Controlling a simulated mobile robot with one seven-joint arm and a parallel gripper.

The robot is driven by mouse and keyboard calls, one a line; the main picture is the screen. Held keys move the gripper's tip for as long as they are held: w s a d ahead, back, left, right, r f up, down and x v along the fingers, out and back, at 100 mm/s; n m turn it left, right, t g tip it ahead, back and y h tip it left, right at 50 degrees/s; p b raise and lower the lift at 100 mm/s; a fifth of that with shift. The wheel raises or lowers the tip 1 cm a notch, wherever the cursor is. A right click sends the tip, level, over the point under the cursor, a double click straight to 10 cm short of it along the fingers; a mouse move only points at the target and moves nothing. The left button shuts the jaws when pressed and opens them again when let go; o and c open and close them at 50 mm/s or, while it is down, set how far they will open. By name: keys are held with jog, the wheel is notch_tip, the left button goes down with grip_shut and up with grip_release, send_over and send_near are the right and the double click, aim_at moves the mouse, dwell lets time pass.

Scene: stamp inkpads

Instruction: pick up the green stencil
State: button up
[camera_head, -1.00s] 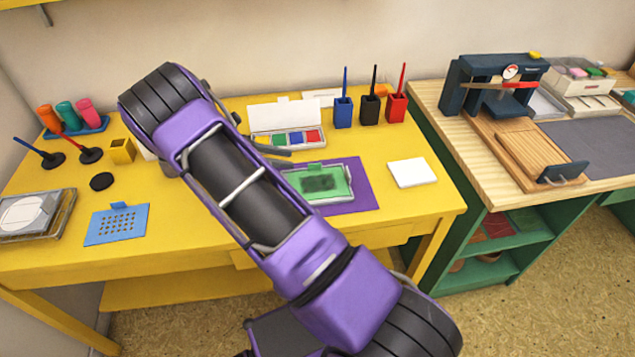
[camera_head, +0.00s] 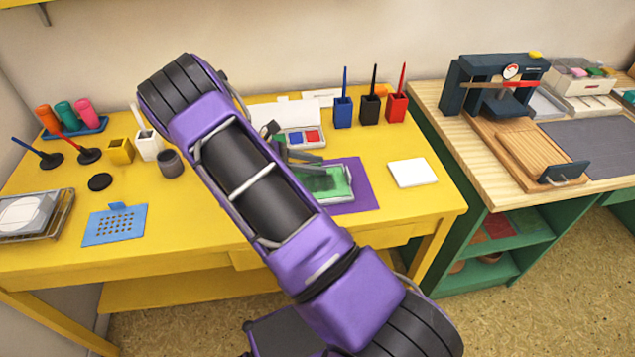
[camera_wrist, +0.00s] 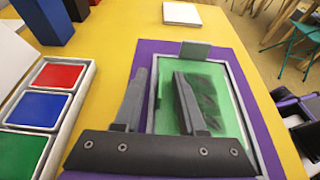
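The green stencil (camera_head: 337,186) lies on a purple mat (camera_head: 362,190) on the yellow table, partly hidden by my arm in the head view. In the wrist view the stencil (camera_wrist: 222,95) is a green sheet in a grey frame with a dark patterned patch and a green tab at its far edge. My gripper (camera_wrist: 161,75) is open and empty, its two dark fingers apart above the stencil's left part and frame edge. In the head view my gripper (camera_head: 312,163) is just above the stencil's back left part; I cannot tell whether it touches.
An inkpad tray (camera_wrist: 45,95) with red, blue and green pads lies left of the mat in the wrist view. Blue, black and red holders (camera_head: 370,108) stand behind. A white pad (camera_head: 412,172) lies right of the mat. A blue stencil (camera_head: 115,225) lies at the left.

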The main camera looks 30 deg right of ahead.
grip_shut()
